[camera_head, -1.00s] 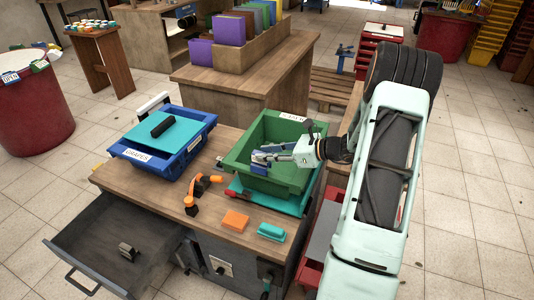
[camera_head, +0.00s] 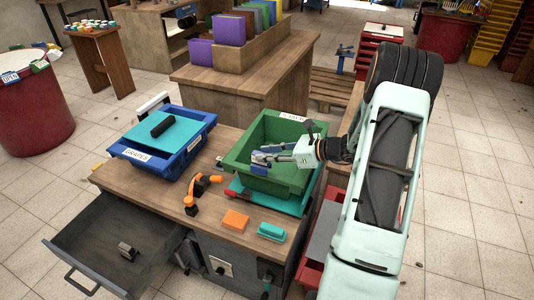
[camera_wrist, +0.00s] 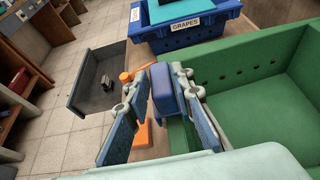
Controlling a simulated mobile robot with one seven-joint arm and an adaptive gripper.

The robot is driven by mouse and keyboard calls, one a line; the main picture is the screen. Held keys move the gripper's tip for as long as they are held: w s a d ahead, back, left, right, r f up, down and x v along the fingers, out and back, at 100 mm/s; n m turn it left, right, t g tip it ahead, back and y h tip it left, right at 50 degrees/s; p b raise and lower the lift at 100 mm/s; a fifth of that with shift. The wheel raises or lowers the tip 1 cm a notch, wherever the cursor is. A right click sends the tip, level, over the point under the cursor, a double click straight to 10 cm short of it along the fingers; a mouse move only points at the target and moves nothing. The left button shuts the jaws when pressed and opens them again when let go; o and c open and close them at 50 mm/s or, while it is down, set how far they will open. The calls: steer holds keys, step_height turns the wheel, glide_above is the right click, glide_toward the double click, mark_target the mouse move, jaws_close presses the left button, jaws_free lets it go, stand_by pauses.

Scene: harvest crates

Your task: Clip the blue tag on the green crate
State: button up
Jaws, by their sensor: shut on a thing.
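The green crate (camera_head: 243,143) stands at the right end of the wooden workbench, on a teal base, with a white label on its far rim. My gripper (camera_head: 262,157) reaches in from the right over the crate's near wall. It is shut on the blue tag (camera_wrist: 163,90), which shows between the fingers in the wrist view. The tag also shows below the fingers in the head view (camera_head: 261,168), at the crate's near rim. The crate's wall (camera_wrist: 240,62) is right of the tag in the wrist view. I cannot tell whether the tag touches the rim.
A blue crate (camera_head: 180,165) labelled GRAPES, with a teal lid and black object, stands left on the bench. An orange tool (camera_head: 195,190), orange block (camera_head: 235,221) and teal block (camera_head: 271,232) lie in front. An open drawer (camera_head: 100,232) juts out front left.

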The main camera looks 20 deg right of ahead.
steer(key=shift+f+b, duration=1.1)
steer(key=shift+f, duration=0.45)
steer(key=o, duration=1.1)
steer(key=shift+d, duration=0.1)
steer(key=v, duration=1.2)
